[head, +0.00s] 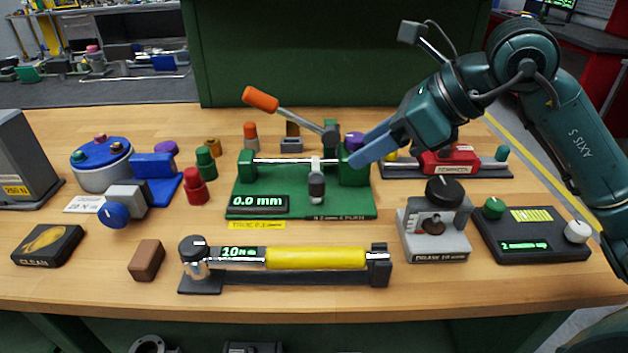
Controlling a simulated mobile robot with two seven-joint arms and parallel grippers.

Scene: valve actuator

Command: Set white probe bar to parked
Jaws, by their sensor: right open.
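The white probe bar (283,161) looks like the pale rod running level between the two posts of a green gauge fixture (365,206). A small pale carriage with a dark, grey-tipped probe (316,186) sits on it, right of its middle. The fixture's display (259,203) reads 0.0 mm. My right gripper (355,160) reaches in from the right, its blue fingers pointing down-left at the right post, beside a purple knob (354,141). It is open and holds nothing visible. The fingers overlap in the picture, so contact with the post cannot be told. My left gripper is not in view.
An orange-handled lever (261,99) rises behind the fixture. A yellow cylinder device (316,258) lies in front. A grey block with a black knob (437,222) and a dark control box (532,236) stand right; red and green pegs (196,187) stand left.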

